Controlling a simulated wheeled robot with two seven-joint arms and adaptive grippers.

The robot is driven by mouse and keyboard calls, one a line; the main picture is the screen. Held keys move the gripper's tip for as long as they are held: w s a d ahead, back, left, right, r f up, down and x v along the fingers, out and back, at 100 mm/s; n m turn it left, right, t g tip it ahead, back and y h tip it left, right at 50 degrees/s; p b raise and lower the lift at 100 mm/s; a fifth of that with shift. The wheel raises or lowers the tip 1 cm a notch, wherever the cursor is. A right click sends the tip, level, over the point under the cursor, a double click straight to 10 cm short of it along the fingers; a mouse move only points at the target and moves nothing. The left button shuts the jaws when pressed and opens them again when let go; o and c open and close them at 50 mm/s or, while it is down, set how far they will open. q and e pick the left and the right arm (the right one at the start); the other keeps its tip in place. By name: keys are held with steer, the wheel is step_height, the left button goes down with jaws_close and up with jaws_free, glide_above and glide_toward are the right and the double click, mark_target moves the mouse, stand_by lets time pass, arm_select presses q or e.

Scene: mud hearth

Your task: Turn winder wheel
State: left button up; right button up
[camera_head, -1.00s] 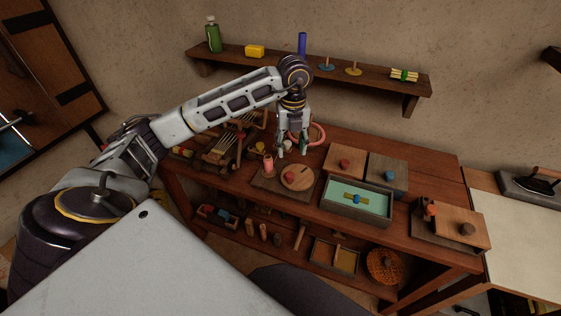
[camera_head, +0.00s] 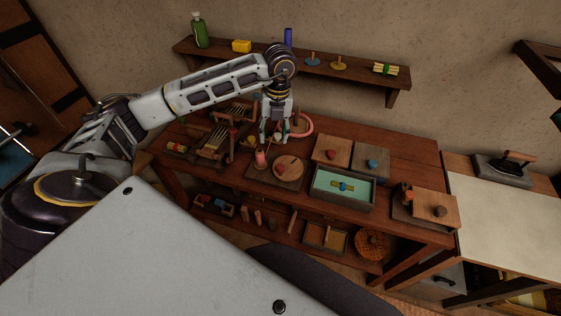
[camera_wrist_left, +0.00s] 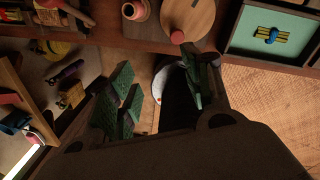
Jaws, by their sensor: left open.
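The winder has a round light wooden wheel (camera_head: 290,169) with a red knob (camera_head: 281,169) towards its left side. It sits on a dark board with a pink spool (camera_head: 260,158) at its left. My left gripper (camera_head: 274,141) points down above and behind the spool and wheel, open and apart from the knob. In the left wrist view the wheel (camera_wrist_left: 192,18) is at the top, with the knob (camera_wrist_left: 177,36) near the right finger's tip. There my left gripper's (camera_wrist_left: 160,78) green-padded fingers are spread with nothing held between them. My right gripper is not in view.
A green-lined tray (camera_head: 340,202) and wooden boxes with red and blue knobs stand right of the winder. Slatted wooden items (camera_head: 215,142) stand to the left. A wall shelf (camera_head: 290,70) hangs behind.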

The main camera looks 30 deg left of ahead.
mark_target(280, 166)
arm_select(q)
steer(key=shift+w+d+f+m+t+h, duration=0.1)
steer(key=shift+w+d+f+m+h, duration=0.2)
steer(key=shift+m, duration=3.8)
steer(key=shift+w+d+f+m+t+y, duration=0.15)
steer(key=shift+d+f+m, duration=0.25)
steer(key=shift+m, duration=3.7)
steer(key=shift+w+d+f+m+t+h, duration=0.1)
steer(key=shift+w+d+f+m+h, duration=0.3)
steer(key=shift+m, duration=3.7)
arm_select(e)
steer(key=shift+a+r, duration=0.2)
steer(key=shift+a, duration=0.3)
arm_select(q)
steer(key=shift+s+a+f, duration=0.1)
steer(key=shift+s+a, duration=0.1)
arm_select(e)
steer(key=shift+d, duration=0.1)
arm_select(q)
step_height(280, 166, down, 14)
steer(key=p, duration=0.2)
steer(key=shift+p, duration=0.35)
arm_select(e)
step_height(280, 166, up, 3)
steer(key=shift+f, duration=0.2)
